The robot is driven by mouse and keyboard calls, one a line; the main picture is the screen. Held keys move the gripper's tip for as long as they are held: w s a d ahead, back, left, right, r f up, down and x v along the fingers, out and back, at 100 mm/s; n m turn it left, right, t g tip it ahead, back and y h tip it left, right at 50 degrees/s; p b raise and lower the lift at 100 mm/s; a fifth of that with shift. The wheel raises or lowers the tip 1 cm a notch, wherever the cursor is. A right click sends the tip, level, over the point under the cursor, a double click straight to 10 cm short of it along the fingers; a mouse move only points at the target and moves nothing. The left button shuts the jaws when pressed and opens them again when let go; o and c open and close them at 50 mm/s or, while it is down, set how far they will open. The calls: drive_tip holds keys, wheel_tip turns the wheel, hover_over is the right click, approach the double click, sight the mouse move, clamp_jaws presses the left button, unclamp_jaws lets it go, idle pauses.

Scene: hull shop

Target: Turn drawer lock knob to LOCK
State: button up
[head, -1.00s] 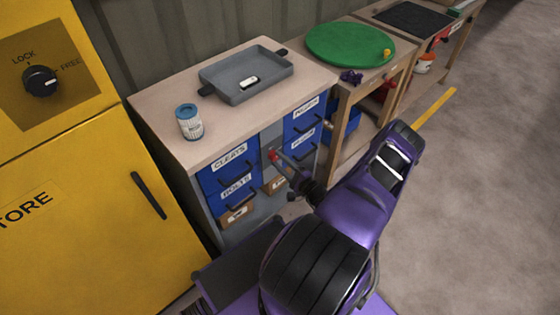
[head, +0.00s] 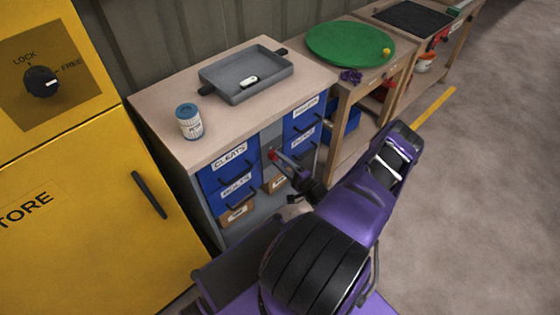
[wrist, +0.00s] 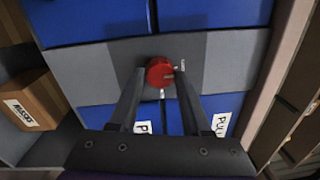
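The red drawer lock knob (wrist: 160,72) is on a grey strip of the drawer cabinet, between upper and lower blue drawers, in the wrist view. A white mark shows below it, and small white lettering at its upper right is too small to read. My gripper (wrist: 161,75) has one finger on each side of the knob, tips at its edges. I cannot tell whether they press on it. In the head view the knob (head: 272,155) shows as a small red spot at the tip of my gripper (head: 278,160).
A yellow cabinet (head: 95,215) at left carries a black knob (head: 41,82) marked LOCK and FREE. On the drawer cabinet's top stand a blue-lidded can (head: 189,122) and a grey tray (head: 282,88). A wooden table (head: 340,130) is at its right. Open floor (head: 480,200) lies right.

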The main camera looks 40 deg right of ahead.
drive_tip(key=o, duration=0.3)
drive_tip(key=shift+o, duration=0.2)
drive_tip(key=s+d, duration=0.1)
drive_tip(key=s, duration=1.6)
drive_tip(key=shift+s+d+f, duration=0.2)
drive_tip(key=shift+f, duration=0.15)
